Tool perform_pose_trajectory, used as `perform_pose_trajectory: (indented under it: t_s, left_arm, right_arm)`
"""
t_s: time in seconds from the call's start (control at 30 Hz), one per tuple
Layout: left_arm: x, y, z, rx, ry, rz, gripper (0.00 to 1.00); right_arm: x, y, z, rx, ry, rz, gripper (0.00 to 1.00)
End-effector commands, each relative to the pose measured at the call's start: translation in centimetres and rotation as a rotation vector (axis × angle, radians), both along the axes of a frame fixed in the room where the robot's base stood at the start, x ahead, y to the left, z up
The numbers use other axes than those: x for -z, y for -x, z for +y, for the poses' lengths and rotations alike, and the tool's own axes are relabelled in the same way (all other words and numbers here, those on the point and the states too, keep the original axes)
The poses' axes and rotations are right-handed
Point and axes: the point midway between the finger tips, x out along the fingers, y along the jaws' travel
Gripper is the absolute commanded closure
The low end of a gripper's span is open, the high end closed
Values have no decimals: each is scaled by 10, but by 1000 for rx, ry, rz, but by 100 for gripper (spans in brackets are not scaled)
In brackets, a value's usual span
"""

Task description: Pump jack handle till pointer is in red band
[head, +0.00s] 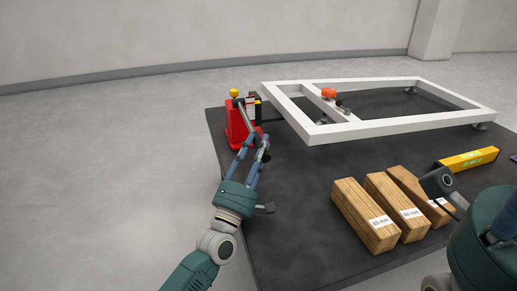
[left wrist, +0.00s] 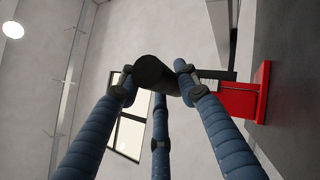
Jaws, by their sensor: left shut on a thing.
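The red jack (head: 238,124) stands at the back left corner of the dark mat, with a yellow knob (head: 234,93) on top. A small pale plate shows beside it, but I cannot make out a pointer or red band. My left gripper (head: 257,150) is at the jack's near side. In the left wrist view its fingers are closed around the black handle end (left wrist: 156,74), and the red jack body (left wrist: 246,100) shows behind to the right. My right gripper (head: 500,225) is partly in view at the right edge; its fingertips are out of frame.
Several wooden blocks (head: 365,215) lie at the front, and a yellow level (head: 468,159) lies at right. Floor left of the mat is clear.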

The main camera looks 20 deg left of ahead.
Motion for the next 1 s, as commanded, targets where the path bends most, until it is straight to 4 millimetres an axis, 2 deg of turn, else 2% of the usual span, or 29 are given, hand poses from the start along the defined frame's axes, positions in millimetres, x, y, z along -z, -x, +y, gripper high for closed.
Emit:
perform_pose_trajectory:
  t_s: [0.03,0.27,0.3,0.37,0.73,1.0]
  left_arm:
    - [12,0,-4,7,-9,22,100]
    - [12,0,-4,6,-10,22,100]
    - [12,0,-4,6,-11,22,60]
    - [12,0,-4,7,-11,22,48]
    - [13,5,-4,7,-11,19,48]
    - [34,43,4,3,-10,20,48]
  right_arm:
    - [1,0,0,0,0,0,60]
    - [1,0,0,0,0,0,60]
    - [1,0,0,0,0,0,60]
    - [1,0,0,0,0,-1,60]
    - [1,0,0,0,0,3,60]
    - [1,0,0,0,0,1,60]
